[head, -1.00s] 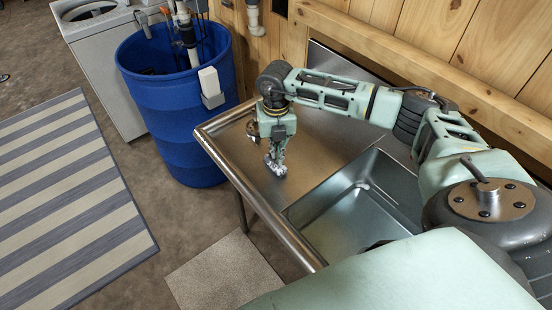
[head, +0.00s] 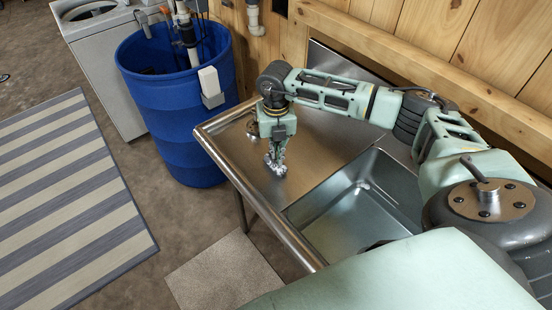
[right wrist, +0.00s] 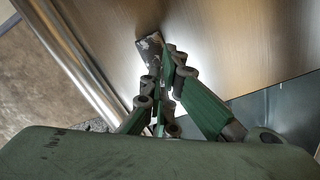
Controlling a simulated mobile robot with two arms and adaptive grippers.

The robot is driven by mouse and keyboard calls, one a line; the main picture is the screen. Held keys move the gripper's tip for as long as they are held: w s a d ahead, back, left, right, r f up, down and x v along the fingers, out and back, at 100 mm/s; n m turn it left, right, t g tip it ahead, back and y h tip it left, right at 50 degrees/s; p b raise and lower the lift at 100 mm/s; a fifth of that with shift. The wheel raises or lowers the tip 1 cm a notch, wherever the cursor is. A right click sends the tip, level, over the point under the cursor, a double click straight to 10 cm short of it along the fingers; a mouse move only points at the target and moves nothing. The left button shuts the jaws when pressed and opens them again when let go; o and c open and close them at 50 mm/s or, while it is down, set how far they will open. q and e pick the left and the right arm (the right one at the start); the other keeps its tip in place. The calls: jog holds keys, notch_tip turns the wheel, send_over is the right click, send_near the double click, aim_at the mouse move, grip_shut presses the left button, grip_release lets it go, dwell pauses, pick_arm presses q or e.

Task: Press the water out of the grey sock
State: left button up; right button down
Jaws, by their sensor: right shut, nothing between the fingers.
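My right gripper (head: 276,160) points straight down over the steel drainboard (head: 318,150), its fingers closed together. A small mottled grey-white patch shows right at its fingertips, low against the drainboard. I cannot tell whether this is the grey sock or the worn fingertips themselves. In the right wrist view the closed fingers (right wrist: 158,62) end in a worn grey tip close to the bare metal. No clear sock outline shows in either view. My left gripper is out of view.
The empty sink basin (head: 355,205) lies right of the gripper. A raised steel rim (head: 255,192) runs along the drainboard's front edge. A blue barrel (head: 185,110) with pipes stands to the left, by a white washing machine (head: 95,45). A wooden wall (head: 420,40) closes the back.

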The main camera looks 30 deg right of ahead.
jog(key=shift+f+b, duration=0.6)
jog(key=shift+f, duration=0.25)
jog(key=shift+s+f+b, duration=0.25)
jog(key=shift+f+b, duration=0.05)
dwell(0.3)
jog(key=shift+r, duration=0.15)
dwell(0.7)
jog(key=shift+b, duration=0.5)
dwell(1.4)
jog(key=shift+w+r+p, duration=0.25)
jog(key=shift+r+p, duration=0.6)
jog(key=shift+r, duration=0.25)
notch_tip(320, 180, up, 6)
jog(key=p, duration=0.3)
jog(key=shift+p, duration=0.3)
